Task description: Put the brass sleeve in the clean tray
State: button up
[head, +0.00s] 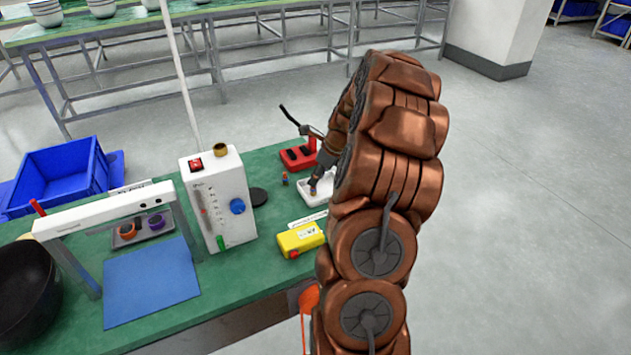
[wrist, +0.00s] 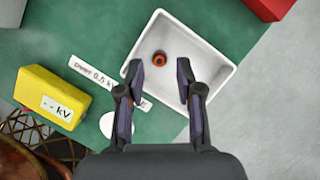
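A brass-coloured ring (head: 220,149), which looks like the brass sleeve, sits on top of the white instrument box. A white tray (head: 321,198) lies on the green bench under my gripper (head: 314,188). In the wrist view the white tray (wrist: 222,73) holds one small orange-red ring part (wrist: 159,59). My gripper (wrist: 160,73) is open and empty, its fingertips over the tray's near-left part, with the ring part just beyond the gap.
A yellow meter box (head: 300,239) and a red block (head: 299,157) flank the tray. A small part (head: 285,179) stands left of it. Further left are the white instrument box (head: 232,200), a grey tray (head: 118,242) with two rings, a blue mat (head: 150,281) and a blue bin (head: 62,172).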

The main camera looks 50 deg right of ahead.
jog(key=b+v, duration=0.1)
jog(key=v, duration=0.9)
jog(key=s+a+r+n+g+y, duration=0.1)
jog(key=s+a+n, duration=0.1)
jog(key=a+n, duration=0.8)
jog(key=s+a+r+n+g, duration=0.15)
jog(key=a+n, duration=0.25)
jog(key=a, duration=1.1)
jog(key=s+a+f+n+g+h, duration=0.1)
jog(key=s+a+n, duration=0.5)
jog(key=s+n, duration=0.3)
jog(key=s+a+f+n+g+h, duration=0.1)
jog(key=s+a+f+n+g, duration=0.1)
jog(key=s+a+n, duration=0.5)
jog(key=shift+s+a+n, duration=0.25)
jog(key=shift+s+n, duration=1.05)
jog(key=shift+s, duration=1.65)
jog(key=shift+g, duration=0.25)
